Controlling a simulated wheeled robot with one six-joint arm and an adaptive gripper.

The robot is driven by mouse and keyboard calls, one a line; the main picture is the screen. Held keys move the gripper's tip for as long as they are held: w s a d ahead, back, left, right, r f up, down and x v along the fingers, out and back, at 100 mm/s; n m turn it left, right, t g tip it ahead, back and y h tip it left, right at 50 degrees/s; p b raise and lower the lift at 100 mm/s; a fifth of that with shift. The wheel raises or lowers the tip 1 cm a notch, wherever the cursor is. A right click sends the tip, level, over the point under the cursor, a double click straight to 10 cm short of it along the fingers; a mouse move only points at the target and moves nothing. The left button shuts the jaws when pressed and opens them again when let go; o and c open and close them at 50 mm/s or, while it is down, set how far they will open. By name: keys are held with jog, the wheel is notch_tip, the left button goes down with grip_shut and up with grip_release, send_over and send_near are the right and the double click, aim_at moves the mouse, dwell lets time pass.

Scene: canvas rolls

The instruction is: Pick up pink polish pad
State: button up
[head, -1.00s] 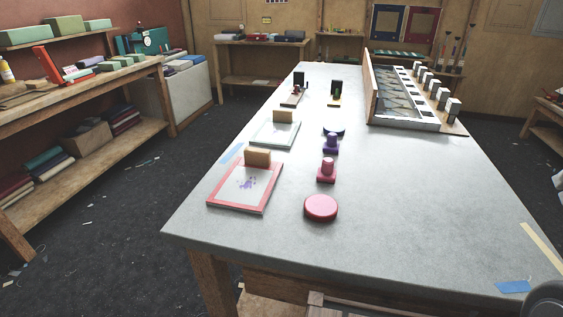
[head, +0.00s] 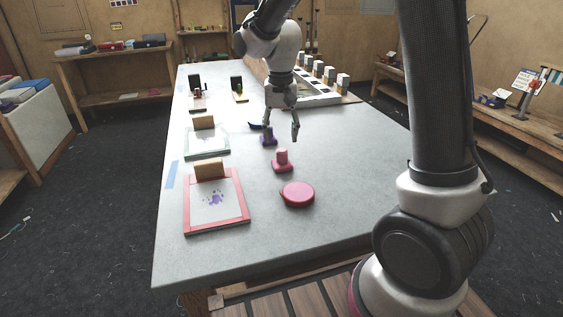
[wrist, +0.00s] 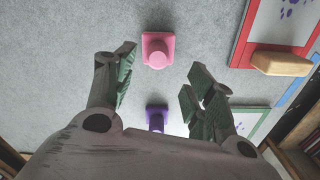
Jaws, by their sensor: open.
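Two pink things lie on the grey table (head: 345,150): a square pad with a round upright knob (head: 282,161), and a flat round disc (head: 297,195) nearer me. The knobbed one best fits a polish pad. My gripper (head: 282,130) hangs above the table, fingers down, open and empty, beyond the pink pad in the head view. In the wrist view the pink pad (wrist: 151,38) lies below, just past the open fingertips (wrist: 160,65) and apart from them. The disc is not in the wrist view.
A purple knobbed pad (head: 268,137) stands close behind the pink pad; it also shows between my fingers in the wrist view (wrist: 156,120). A red-framed board (head: 240,217) and a pale green-framed board (head: 207,151) lie left. The table's right front is clear.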

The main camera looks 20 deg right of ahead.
aim_at(282, 150)
notch_tip(282, 150, down, 7)
jog(key=shift+s+d+f, duration=0.15)
jog(key=shift+f, duration=0.05)
jog(key=c, duration=1.1)
